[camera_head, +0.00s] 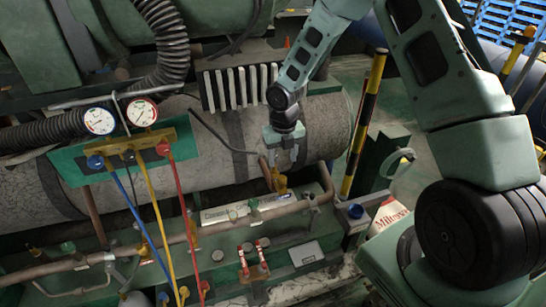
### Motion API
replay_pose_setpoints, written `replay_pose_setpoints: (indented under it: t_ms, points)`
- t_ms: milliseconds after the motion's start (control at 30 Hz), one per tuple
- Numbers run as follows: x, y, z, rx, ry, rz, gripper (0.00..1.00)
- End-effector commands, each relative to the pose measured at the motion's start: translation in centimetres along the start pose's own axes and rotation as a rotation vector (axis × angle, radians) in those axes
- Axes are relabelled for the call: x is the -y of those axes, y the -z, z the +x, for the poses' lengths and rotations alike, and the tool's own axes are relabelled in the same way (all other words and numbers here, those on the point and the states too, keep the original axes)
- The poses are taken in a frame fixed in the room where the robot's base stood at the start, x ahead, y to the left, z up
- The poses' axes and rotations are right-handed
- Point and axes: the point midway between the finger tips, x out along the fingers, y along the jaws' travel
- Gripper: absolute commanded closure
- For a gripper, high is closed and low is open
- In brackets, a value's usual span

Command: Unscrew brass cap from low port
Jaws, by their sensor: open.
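My gripper (283,160) hangs fingers-down in front of the large grey cylinder, near the middle of the view. It is open. A small brass fitting (280,184) stands just below and between the fingertips, at a copper pipe end. I cannot tell the cap apart from the port under it, nor whether a finger touches it. A gauge manifold (130,145) with two dials hangs at left, with blue, yellow and red hoses running down from it.
The insulated cylinder (225,150) lies behind my gripper. A copper pipe (180,238) crosses in front of it. Two red-handled valves (252,258) stand below. A black-and-yellow post (366,120) is close to the right. A white and red box (388,215) stands at lower right.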

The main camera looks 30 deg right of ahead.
Motion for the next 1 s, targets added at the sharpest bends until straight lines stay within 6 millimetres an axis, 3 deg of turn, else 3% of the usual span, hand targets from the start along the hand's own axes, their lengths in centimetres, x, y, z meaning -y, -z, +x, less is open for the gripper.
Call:
replay_pose_setpoints:
  t_ms: [467,633,800,1000]
  points:
    - [0.0,0.0,6.4,0.000,0.001,0.000,0.48]
    - [0.0,0.0,7.8,0.000,0.001,-0.001,0.48]
    - [-0.1,0.0,8.9,0.000,0.000,0.001,0.48]
    - [-0.1,0.1,8.4,-0.001,0.000,0.000,0.48]
